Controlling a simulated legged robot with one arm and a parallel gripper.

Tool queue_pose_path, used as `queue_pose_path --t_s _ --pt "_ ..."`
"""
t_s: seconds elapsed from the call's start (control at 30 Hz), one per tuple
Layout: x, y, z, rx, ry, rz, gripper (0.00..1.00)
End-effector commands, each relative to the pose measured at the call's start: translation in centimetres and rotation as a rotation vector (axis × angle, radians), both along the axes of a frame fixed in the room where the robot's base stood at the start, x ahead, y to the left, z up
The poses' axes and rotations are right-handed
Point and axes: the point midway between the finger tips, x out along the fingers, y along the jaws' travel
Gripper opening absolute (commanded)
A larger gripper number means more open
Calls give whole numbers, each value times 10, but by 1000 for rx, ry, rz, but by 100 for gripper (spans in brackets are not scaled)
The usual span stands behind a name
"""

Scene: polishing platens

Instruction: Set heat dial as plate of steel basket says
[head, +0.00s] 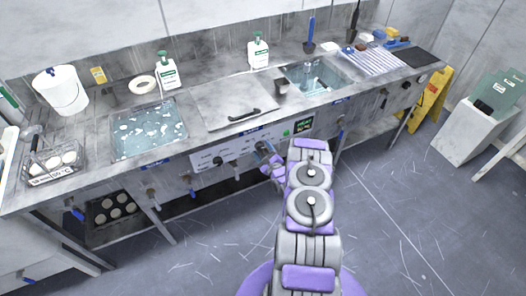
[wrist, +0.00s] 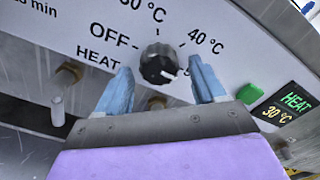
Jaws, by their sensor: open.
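The heat dial (wrist: 158,65) is a dark round knob on a white panel, marked OFF at left, a partly cut-off °C value above and 40 °C at upper right. Its white mark points to the lower right, towards a label mostly hidden by a finger. My gripper (wrist: 160,82) is open, its blue fingers on either side of the dial; contact cannot be told. A display (wrist: 283,107) reads HEAT 30 °C. The steel basket (head: 56,161) holds white discs at the counter's left; its front plate (head: 52,175) ends in °C, its number too small to read surely.
A water-filled sink (head: 149,130) lies left, a lidded section (head: 234,104) in the middle, and a smaller basin (head: 318,78) right. A green button (wrist: 250,93) sits right of the dial. A yellow floor sign (head: 432,98) stands at right. The floor in front is clear.

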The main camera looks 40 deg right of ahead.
Motion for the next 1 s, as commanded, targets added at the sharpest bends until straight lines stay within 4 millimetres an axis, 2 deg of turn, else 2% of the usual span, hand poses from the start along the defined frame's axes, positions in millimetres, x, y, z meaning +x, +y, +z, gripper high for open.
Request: queue_pose_path --t_s 0.17,0.27,0.8,1.0 --pt "-3 1 1 -1 0 0 69" --pt "-13 2 1 -1 0 0 69" --pt "-124 28 0 7 3 -4 69" --pt "-152 34 0 4 2 -3 69"
